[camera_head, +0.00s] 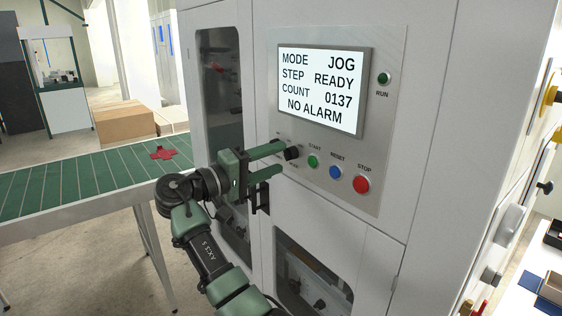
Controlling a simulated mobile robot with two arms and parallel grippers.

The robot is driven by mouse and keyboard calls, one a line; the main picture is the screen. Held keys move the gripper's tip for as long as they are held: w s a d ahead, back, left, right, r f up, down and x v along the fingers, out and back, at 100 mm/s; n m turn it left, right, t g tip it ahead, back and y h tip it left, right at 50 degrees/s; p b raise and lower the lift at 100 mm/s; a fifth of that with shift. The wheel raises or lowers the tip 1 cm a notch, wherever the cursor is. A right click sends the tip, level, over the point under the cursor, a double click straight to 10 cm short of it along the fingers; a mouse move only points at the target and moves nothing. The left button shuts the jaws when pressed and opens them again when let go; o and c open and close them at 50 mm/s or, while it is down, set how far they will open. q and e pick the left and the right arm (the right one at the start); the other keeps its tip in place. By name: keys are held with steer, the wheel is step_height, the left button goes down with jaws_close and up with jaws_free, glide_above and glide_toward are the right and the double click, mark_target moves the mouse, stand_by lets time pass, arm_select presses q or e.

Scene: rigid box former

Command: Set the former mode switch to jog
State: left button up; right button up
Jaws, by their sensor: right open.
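The former's mode switch (292,153) is a small black knob at the left end of the button row on the grey control panel (388,115). The display (320,88) above reads MODE JOG, STEP READY, COUNT 0137 and NO ALARM. My right gripper (279,159) is open, with its green fingers just left of the knob, one higher and one lower. I cannot tell whether a finger touches the knob. The gripper partly hides the labels around the switch, and the knob's pointer is too small to read. My left gripper is not in view.
Right of the switch are a green start button (313,161), a blue reset button (335,172) and a red stop button (361,184). A green conveyor (75,185) with a red flat piece (163,153) lies at left. Cardboard boxes (125,124) stand behind it.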

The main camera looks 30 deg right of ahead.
steer(key=shift+s+a+f+b, duration=0.15)
steer(key=shift+a+b, duration=0.65)
steer(key=shift+a, duration=1.85)
